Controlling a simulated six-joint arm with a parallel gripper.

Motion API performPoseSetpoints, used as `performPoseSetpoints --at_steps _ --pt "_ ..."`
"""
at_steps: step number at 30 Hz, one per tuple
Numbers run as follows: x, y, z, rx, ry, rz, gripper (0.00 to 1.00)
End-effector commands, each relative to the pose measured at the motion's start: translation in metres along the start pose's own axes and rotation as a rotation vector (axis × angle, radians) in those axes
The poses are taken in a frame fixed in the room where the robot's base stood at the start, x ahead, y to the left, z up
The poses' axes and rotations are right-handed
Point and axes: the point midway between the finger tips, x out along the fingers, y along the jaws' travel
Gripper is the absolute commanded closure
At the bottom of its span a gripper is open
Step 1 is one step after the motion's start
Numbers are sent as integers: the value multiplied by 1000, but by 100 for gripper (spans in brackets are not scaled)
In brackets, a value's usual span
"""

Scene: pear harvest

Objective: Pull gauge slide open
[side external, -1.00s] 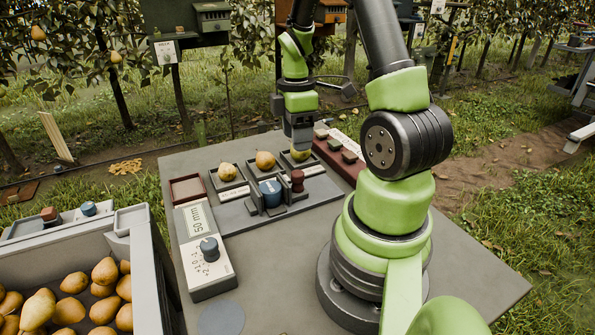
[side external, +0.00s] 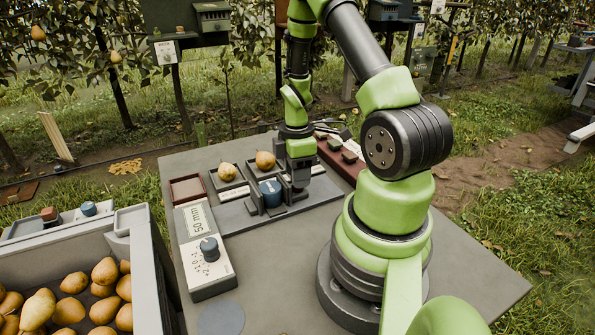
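The gauge (side external: 240,217) is a grey plate on the table with upright grey jaws. A blue cylinder (side external: 270,190) sits between the jaws. My gripper (side external: 299,187) points down at the right end of the gauge, over the spot of the slide's brown-red knob. The knob is almost wholly hidden by the gripper. I cannot tell whether the fingers touch it or how far apart they are.
Two pears, one on the left tray (side external: 227,173) and one on the middle tray (side external: 265,161), lie behind the gauge. A "50 mm" sign (side external: 196,220) and a dial box (side external: 207,268) stand left. A pear crate (side external: 150,270) stands front left.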

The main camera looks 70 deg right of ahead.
Motion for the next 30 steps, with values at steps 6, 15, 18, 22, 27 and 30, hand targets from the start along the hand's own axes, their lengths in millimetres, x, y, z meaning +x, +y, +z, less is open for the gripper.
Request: performPoseSetpoints --at_steps 6,15,18,22,27,30 --pt "0 0 0 0 0 0 100" --pt "-1 5 28 6 1 1 100" --pt "-1 6 35 3 0 2 100" --pt "-1 6 36 0 0 2 100" --pt "-1 6 36 0 0 2 64" --pt "-1 6 36 0 0 1 43"
